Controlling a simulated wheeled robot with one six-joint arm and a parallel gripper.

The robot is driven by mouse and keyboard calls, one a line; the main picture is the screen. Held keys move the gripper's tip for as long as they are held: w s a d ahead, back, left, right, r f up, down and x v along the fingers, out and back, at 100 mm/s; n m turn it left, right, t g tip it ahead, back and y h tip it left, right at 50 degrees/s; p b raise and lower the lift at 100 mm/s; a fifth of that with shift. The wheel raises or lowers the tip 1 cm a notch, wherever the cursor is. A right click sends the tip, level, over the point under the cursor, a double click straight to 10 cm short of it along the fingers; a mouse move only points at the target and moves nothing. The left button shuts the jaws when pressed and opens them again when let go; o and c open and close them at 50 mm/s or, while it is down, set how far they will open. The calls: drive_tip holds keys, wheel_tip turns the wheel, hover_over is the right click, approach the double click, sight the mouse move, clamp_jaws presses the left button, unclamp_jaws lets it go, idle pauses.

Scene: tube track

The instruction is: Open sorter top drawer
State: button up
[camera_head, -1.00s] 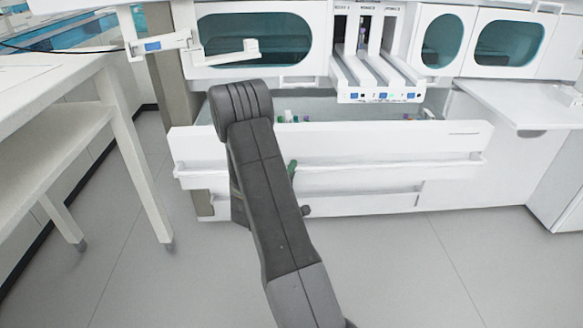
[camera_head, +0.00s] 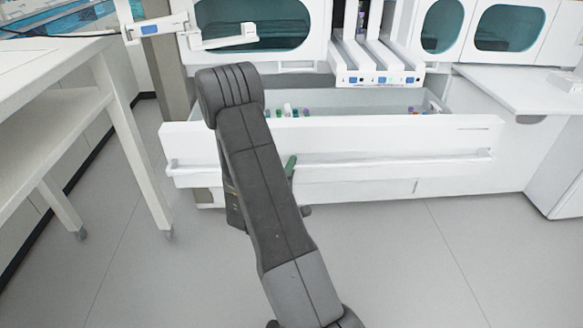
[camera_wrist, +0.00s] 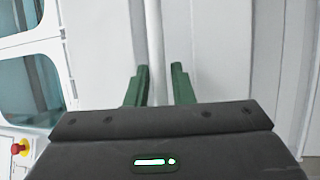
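The top drawer (camera_head: 400,136) of the sorter is a wide white drawer standing pulled out under the sorter body in the head view. Its interior shows behind the front panel and holds several small coloured-capped tubes (camera_head: 290,110). A long white bar handle (camera_head: 400,159) runs across its front. My gripper (camera_wrist: 161,84) has green fingers on both sides of this bar, shown upright in the wrist view (camera_wrist: 154,45).
Sorter track lanes (camera_head: 375,70) stick out above the drawer. A white table (camera_head: 60,75) stands at the left, with a leg close to my arm's side. A white side shelf (camera_head: 515,90) is at the right. The floor (camera_head: 410,260) before the drawer is clear.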

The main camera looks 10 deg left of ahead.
drive_tip(key=p+v, duration=0.1)
drive_tip(key=v, duration=1.2)
drive_tip(key=shift+s+f+p, duration=0.15)
drive_tip(key=shift+s+p, duration=0.2)
drive_tip(key=shift+s, duration=0.05)
drive_tip(key=b+x, duration=0.1)
drive_tip(key=x, duration=1.3)
drive_tip(key=shift+s+b, duration=0.1)
drive_tip(key=shift+b, duration=0.25)
drive_tip(key=p+v, duration=0.2)
drive_tip(key=v, duration=1.2)
drive_tip(key=shift+a+b+x, duration=0.2)
drive_tip(key=shift+b+x, duration=0.05)
drive_tip(key=shift+x, duration=2.55)
drive_tip(key=shift+a+b+x, duration=0.2)
drive_tip(key=shift+b+x, duration=0.1)
drive_tip(key=shift+x, duration=2.55)
drive_tip(key=shift+a+b+x, duration=0.2)
drive_tip(key=shift+b+x, duration=0.05)
drive_tip(key=shift+x, duration=2.55)
